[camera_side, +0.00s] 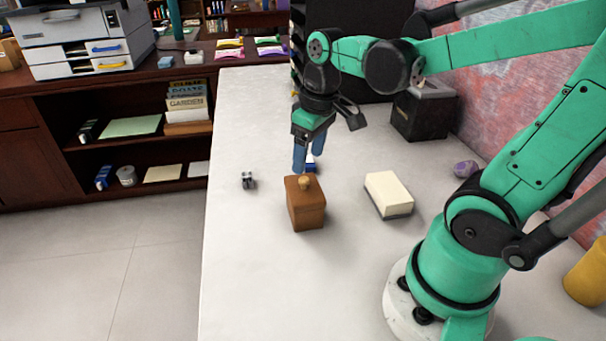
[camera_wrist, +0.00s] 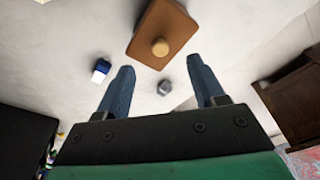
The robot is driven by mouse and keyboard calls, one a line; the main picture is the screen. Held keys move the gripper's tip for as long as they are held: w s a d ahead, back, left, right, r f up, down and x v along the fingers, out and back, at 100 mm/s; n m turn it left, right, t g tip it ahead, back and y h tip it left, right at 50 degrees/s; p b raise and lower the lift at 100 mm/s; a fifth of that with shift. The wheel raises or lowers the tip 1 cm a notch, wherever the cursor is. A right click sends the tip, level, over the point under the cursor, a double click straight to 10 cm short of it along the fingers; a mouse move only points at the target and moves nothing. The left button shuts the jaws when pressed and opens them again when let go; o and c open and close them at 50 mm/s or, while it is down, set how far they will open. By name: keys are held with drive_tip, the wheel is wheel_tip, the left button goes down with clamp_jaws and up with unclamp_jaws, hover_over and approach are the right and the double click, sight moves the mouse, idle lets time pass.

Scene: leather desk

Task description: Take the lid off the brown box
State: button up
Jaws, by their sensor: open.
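The brown box (camera_side: 306,213) stands upright on the pale desk, with its lid (camera_side: 297,186) on top. A round tan knob (camera_side: 305,183) sits on the lid. In the wrist view, the lid (camera_wrist: 152,28) and knob (camera_wrist: 160,47) show at top centre, beyond the fingertips. My gripper (camera_side: 308,168) has blue fingers pointing down, behind the box and close to the knob in the side view. In the wrist view, my gripper (camera_wrist: 162,72) is open, with nothing held between its fingers. It looks apart from the knob.
A cream and grey block (camera_side: 388,193) lies right of the box. A small dark metallic object (camera_side: 248,180) lies left. A blue and white item (camera_wrist: 100,71) is near the left finger. A black box (camera_side: 424,112) and purple object (camera_side: 465,168) are farther right. The desk front is clear.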

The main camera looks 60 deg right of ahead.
sight(304, 179)
drive_tip(key=shift+w+f, duration=0.2)
drive_tip(key=shift+f, duration=1.1)
drive_tip(key=shift+w+f, duration=0.2)
drive_tip(key=shift+f, duration=1.1)
clamp_jaws()
